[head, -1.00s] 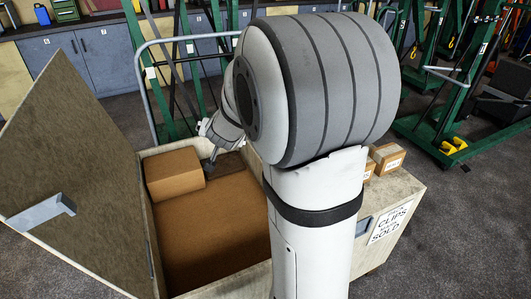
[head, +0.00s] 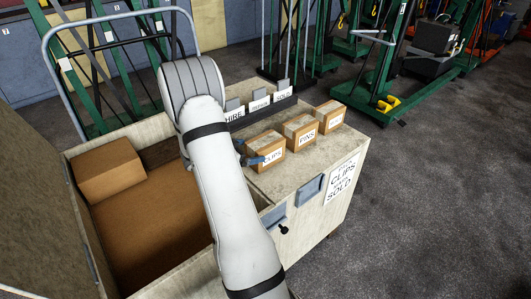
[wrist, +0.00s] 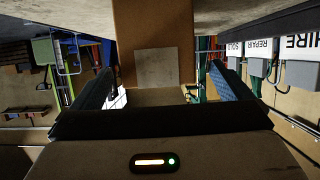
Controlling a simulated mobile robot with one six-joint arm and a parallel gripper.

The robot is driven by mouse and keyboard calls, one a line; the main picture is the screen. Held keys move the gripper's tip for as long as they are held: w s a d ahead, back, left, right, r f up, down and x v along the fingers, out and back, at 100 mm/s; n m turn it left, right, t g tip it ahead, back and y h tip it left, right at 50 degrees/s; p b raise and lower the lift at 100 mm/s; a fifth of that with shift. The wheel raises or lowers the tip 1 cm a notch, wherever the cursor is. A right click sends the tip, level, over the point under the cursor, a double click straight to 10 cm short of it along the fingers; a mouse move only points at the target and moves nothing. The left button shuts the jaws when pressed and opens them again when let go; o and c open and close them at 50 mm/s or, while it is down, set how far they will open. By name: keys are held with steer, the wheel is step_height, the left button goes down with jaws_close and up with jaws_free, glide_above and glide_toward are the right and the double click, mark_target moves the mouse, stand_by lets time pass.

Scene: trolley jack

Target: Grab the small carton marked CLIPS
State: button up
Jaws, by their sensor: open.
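The small carton marked CLIPS (head: 266,148) is brown with a white label and sits on the pale top of the chest, nearest of a row of cartons. My gripper (head: 259,150) reaches it from the left, open. One blue finger shows along the carton's label side; the other is mostly hidden behind the carton. In the wrist view, which is upside down, a brown carton face (wrist: 125,45) with a pale patch lies between the two spread fingers of my gripper (wrist: 164,70). Whether either finger touches it I cannot tell.
The PINS carton (head: 300,130) and another carton (head: 330,115) stand close beyond CLIPS. A dark rack with HIRE, REPAIR and SOLD cards (head: 260,106) stands behind. On the left, the open compartment holds a larger brown box (head: 106,170). A CLIPS/SOLD notice (head: 341,178) is on the chest's front.

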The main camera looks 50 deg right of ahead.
steer(key=x, duration=0.6)
steer(key=shift+s+d+f, duration=0.1)
steer(key=shift+s+f, duration=0.05)
steer(key=shift+f, duration=0.05)
steer(key=shift+c, duration=0.2)
steer(key=shift+r, duration=0.1)
steer(key=c, duration=1.4)
